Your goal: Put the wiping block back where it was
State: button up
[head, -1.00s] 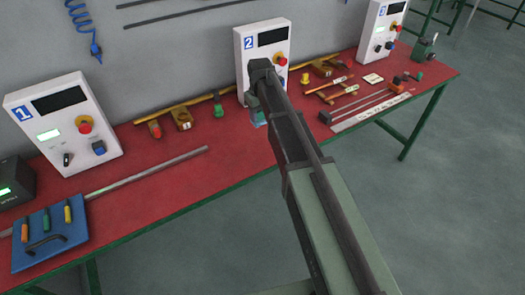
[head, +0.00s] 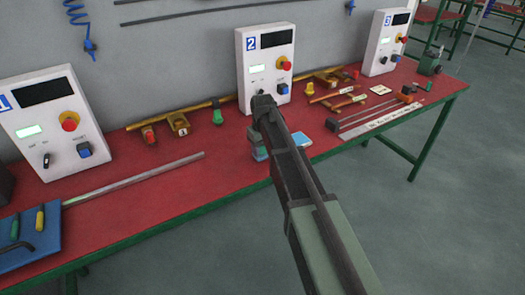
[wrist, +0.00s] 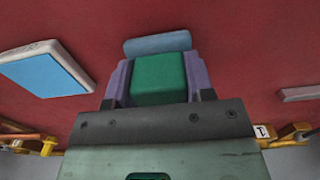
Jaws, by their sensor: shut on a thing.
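My gripper (wrist: 157,80) is shut on the wiping block. In the wrist view the block's green body (wrist: 158,75) sits between the two purple-grey fingers, and a blue-grey part (wrist: 158,43) shows beyond it.
White control box 2 (head: 265,68) stands behind the gripper. A metal bar (head: 135,179) lies on the red table (head: 190,200) at left. Tools and clamps (head: 345,92) lie at right and along the back. The table front left of my arm is clear.

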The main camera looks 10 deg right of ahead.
jog(key=shift+f, duration=0.2)
jog(key=o, duration=0.9)
jog(key=shift+r, duration=0.1)
notch_tip(320, 180, up, 13)
jog(key=p, duration=1.3)
jog(key=s+m, duration=0.1)
jog(key=s, duration=0.7)
jog(key=s+m, duration=0.1)
jog(key=s, duration=0.8)
jog(key=s+m, duration=0.1)
jog(key=s, duration=0.7)
jog(key=shift+s+f+m+b, duration=0.3)
jog(key=shift+s+f+b, duration=0.05)
jog(key=shift+s+b, duration=0.05)
